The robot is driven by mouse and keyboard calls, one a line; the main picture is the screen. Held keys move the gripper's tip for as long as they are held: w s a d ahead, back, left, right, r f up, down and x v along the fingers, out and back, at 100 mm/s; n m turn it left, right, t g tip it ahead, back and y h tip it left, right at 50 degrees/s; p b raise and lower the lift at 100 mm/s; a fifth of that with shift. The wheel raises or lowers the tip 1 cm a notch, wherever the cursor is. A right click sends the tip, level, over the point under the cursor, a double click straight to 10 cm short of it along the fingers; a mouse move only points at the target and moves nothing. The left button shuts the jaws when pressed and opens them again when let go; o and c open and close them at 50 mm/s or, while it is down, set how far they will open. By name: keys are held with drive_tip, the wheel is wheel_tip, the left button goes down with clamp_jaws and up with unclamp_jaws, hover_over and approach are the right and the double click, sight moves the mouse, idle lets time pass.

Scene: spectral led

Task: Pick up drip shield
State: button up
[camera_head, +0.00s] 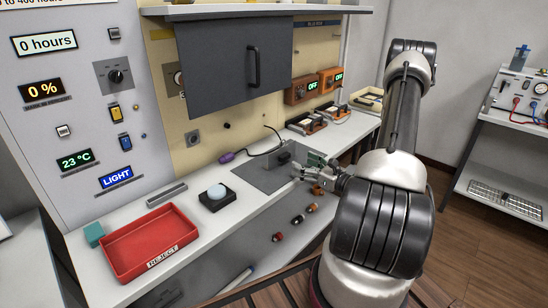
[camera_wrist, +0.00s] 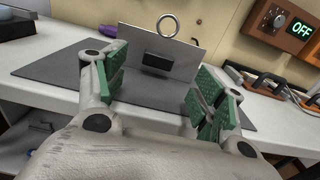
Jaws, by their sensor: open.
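No label marks the drip shield; the upright thin grey plate with a metal ring on top (camera_wrist: 185,48) looks like it. It stands on a dark grey mat (camera_wrist: 60,66) in the wrist view, with a small black block on its near face. In the head view my gripper (camera_head: 318,174) is over the mat's right side.
A dark grey panel with a handle (camera_head: 225,75) hangs above the bench. A purple-handled tool with a cable (camera_head: 227,157) lies behind the mat. A red tray (camera_head: 125,245) and a black block with a white dome (camera_head: 215,197) stand left. Orange boxes reading OFF (camera_head: 301,90) are behind.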

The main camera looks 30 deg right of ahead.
sight(287, 158)
drive_tip(key=x, duration=0.5)
drive_tip(key=f+x, duration=0.1)
drive_tip(key=x, duration=0.1)
drive_tip(key=shift+w+a+f, duration=0.1)
drive_tip(key=shift+w, duration=0.2)
drive_tip(key=c, duration=1.2)
drive_tip(key=shift+c, duration=0.2)
wheel_tip(287, 158, up, 10)
